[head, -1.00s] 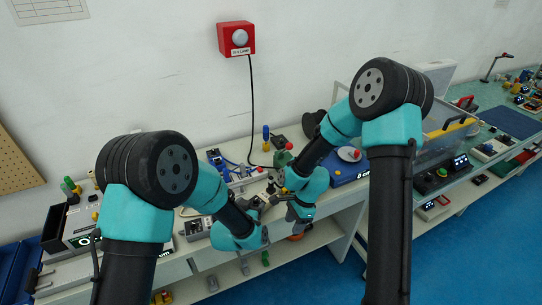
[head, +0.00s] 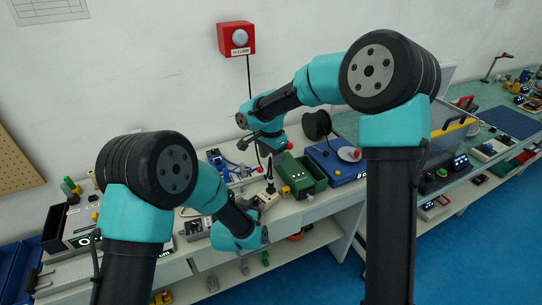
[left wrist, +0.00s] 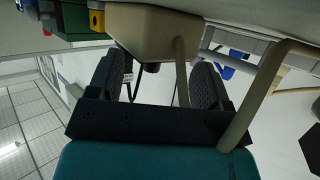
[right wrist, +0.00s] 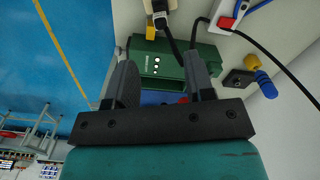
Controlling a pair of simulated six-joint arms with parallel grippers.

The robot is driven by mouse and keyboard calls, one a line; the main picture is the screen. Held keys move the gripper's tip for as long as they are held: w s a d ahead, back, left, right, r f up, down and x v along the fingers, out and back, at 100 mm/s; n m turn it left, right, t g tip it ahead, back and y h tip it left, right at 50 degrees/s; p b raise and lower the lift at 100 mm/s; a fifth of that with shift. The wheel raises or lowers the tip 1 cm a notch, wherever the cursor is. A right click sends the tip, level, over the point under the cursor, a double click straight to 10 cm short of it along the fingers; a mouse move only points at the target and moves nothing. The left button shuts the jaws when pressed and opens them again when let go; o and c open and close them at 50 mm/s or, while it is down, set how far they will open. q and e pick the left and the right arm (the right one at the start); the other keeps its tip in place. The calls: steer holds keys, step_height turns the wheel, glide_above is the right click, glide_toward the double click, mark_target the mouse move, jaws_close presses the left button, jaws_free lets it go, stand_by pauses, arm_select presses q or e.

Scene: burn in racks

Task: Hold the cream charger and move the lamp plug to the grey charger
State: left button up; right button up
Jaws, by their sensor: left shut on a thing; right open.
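The cream charger (head: 266,198) lies at the front of the bench, and its pale body fills the top of the left wrist view (left wrist: 155,28). My left gripper (head: 258,212) is shut on it. The black lamp plug (head: 270,186) stands on the cream charger; the right wrist view also shows the plug (right wrist: 166,24) with its cord. My right gripper (head: 267,147) is open and empty, behind the plug and above the bench. A small dark grey block (right wrist: 238,79) lies beside a blue and yellow cylinder; I cannot tell whether it is the grey charger.
The red lamp box (head: 236,39) is on the wall, its cord hanging down past my right gripper. A green box (head: 300,176) stands right of the plug. A blue device (head: 338,161) is further right. A wired blue-and-red setup (head: 228,170) is to the left.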

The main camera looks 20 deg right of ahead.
mark_target(271, 177)
step_height(271, 177, down, 12)
steer(key=shift+f, duration=0.1)
stand_by(0.8)
jaws_close()
stand_by(0.6)
steer(key=shift+s, duration=0.1)
